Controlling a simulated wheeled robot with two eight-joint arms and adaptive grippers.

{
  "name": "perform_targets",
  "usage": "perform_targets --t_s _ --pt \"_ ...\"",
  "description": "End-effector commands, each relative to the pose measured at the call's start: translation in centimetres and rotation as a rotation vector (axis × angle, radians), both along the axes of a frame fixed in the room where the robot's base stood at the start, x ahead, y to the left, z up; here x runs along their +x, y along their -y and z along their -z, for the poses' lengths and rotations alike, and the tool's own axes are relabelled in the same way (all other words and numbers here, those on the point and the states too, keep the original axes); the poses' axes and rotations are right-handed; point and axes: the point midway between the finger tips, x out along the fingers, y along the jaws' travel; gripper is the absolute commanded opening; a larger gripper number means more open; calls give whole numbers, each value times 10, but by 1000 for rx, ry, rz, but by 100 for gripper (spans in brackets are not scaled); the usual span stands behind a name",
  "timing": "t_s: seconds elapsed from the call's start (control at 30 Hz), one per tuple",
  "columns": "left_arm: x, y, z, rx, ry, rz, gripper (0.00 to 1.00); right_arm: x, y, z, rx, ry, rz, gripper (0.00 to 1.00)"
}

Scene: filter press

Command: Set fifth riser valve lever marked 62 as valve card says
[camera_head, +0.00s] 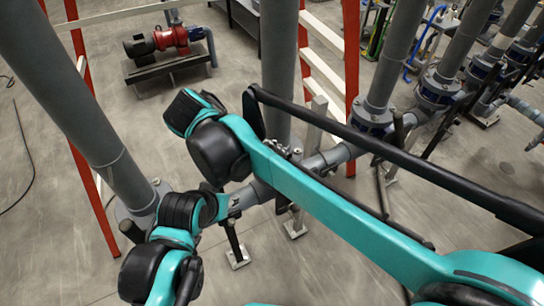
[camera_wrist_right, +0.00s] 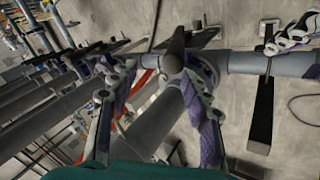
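My right gripper (camera_wrist_right: 165,80) is open in the right wrist view, its two purple-padded fingers spread apart. A dark valve lever (camera_wrist_right: 174,50) stands on the pipe joint just beyond and between the fingertips; I cannot tell whether they touch it. In the head view my right arm reaches across the middle and hides its own gripper. My left arm is at lower left. What appears to be part of my left gripper (camera_wrist_right: 292,36) shows at the upper right of the wrist view, close to the pipe; its opening is unclear. No number 62 or valve card is readable.
Thick grey risers (camera_head: 70,90) rise from a horizontal pipe (camera_head: 338,154) that runs toward the upper right. Red-and-white ladder frames (camera_head: 351,70) stand close by. A red pump (camera_head: 170,38) sits at the back left. Bare floor (camera_head: 50,230) is free at left.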

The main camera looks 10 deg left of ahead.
Motion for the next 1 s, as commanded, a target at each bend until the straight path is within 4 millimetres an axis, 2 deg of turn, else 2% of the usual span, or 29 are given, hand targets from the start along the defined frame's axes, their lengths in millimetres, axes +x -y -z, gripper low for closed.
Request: perform_targets --t_s 0.7,1.0 --pt "0 0 -37 0 0 0 40 -14 -19 -49 0 0 -1 48" --pt "0 0 -39 0 0 0 40 -16 -22 -53 1 -1 -1 48"
